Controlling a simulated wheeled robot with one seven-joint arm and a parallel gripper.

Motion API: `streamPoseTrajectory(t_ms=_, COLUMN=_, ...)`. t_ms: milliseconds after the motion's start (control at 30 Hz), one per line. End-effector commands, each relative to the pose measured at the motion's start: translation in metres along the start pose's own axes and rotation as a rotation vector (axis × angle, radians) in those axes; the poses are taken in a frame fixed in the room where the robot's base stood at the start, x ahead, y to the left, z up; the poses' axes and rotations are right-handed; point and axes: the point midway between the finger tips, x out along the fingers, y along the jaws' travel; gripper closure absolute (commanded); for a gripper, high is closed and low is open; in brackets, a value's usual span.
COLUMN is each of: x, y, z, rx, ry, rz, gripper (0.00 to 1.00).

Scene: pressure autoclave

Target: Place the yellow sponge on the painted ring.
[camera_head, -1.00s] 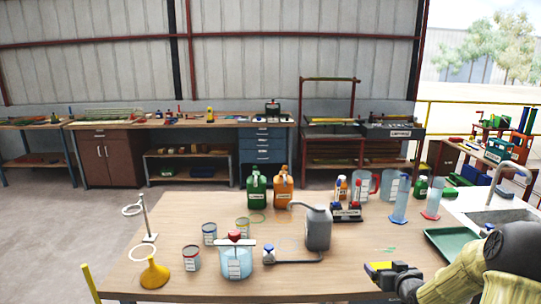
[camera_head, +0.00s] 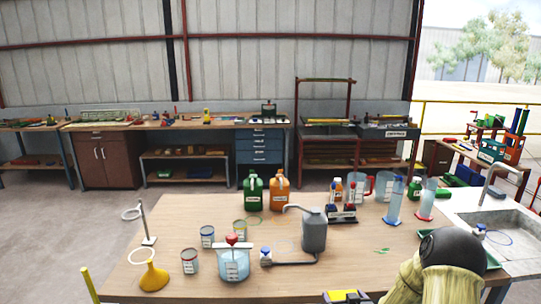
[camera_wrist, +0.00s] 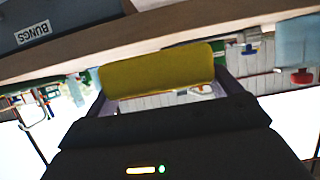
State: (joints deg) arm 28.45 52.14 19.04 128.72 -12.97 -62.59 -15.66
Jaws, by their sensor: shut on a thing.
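The yellow sponge (camera_wrist: 158,72) is a flat block held across the jaws of my gripper (camera_wrist: 160,88) in the wrist view. In the head view the sponge (camera_head: 343,297) shows only partly at the bottom edge, by the table's front edge. My gripper (camera_head: 348,299) is mostly cut off there. Faint thin outlines lie on the tabletop, one near the green jug (camera_head: 253,192) and one left of the grey can (camera_head: 314,230). I cannot tell which of them is the painted ring.
A beaker with a red top (camera_head: 234,262), tins (camera_head: 190,261) and a yellow funnel (camera_head: 153,277) stand at the left front of the table (camera_head: 370,265). A blue-capped bottle (camera_head: 266,256) is beside the grey can.

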Motion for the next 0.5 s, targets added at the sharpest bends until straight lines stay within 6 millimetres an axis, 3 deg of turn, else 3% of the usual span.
streamPoseTrajectory(t_ms=100, x=-0.009, y=-0.027, z=0.028, rx=0.012, ry=-0.011, rz=0.013, gripper=0.31)
streamPoseTrajectory(t_ms=300, x=-0.028, y=-0.056, z=0.066, rx=0.022, ry=-0.01, rz=0.044, gripper=0.31)
streamPoseTrajectory(t_ms=500, x=-0.039, y=-0.071, z=0.082, rx=0.021, ry=-0.002, rz=0.049, gripper=0.31)
